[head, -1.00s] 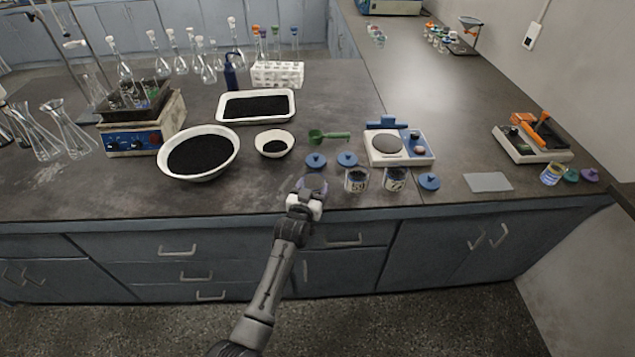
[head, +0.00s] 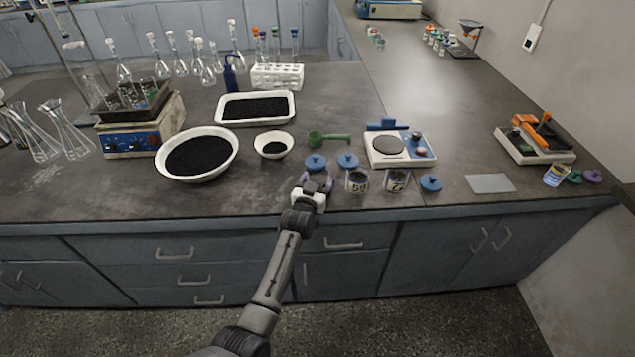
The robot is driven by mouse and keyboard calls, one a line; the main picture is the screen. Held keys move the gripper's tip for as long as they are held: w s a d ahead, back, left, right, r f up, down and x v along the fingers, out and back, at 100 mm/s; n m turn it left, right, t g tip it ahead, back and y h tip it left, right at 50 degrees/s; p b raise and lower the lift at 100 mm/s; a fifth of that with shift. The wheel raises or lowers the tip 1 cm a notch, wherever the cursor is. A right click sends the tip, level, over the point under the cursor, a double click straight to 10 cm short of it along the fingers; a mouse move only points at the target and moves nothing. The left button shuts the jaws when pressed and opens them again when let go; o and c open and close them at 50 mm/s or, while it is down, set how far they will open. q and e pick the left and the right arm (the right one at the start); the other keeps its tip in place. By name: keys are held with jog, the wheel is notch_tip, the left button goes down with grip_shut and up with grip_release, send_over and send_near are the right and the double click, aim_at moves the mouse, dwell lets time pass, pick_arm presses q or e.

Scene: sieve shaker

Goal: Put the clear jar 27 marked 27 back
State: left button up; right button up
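My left gripper (head: 315,186) is at the front edge of the bench, left of two small clear jars. Its fingertips look apart, but the space between them is too small and dark to tell whether a jar is held there. The nearer jar (head: 357,181) and the jar to its right (head: 396,181) stand upright with dark contents and labels. I cannot read 27 on either label with certainty. My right gripper is not in view.
Blue lids (head: 316,162), (head: 347,161) and (head: 430,183) lie around the jars. A white bowl (head: 232,165) holds black grains.

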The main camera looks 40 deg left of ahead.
pick_arm(q)
jog(key=o, duration=0.3)
jog(key=shift+r, duration=0.3)
jog(key=s+d+f+m+g+h+p, duration=0.1)
jog(key=s+d+g, duration=0.3)
jog(key=s, duration=1.1)
jog(key=s+d+f+m+g+h+p, duration=0.1)
jog(key=s+d+f+m+g+h, duration=0.2)
jog(key=s+d, duration=0.6)
jog(key=s+d+f+m+g+h+p, duration=0.1)
jog(key=s+d+g, duration=0.5)
jog(key=s, duration=1.5)
notch_tip(320, 180, down, 2)
jog(key=shift+s+d+f+m+h, duration=0.1)
jog(key=shift+s+d+m+h, duration=0.1)
jog(key=shift+d+m+h, duration=0.45)
jog(key=shift+a, duration=0.1)
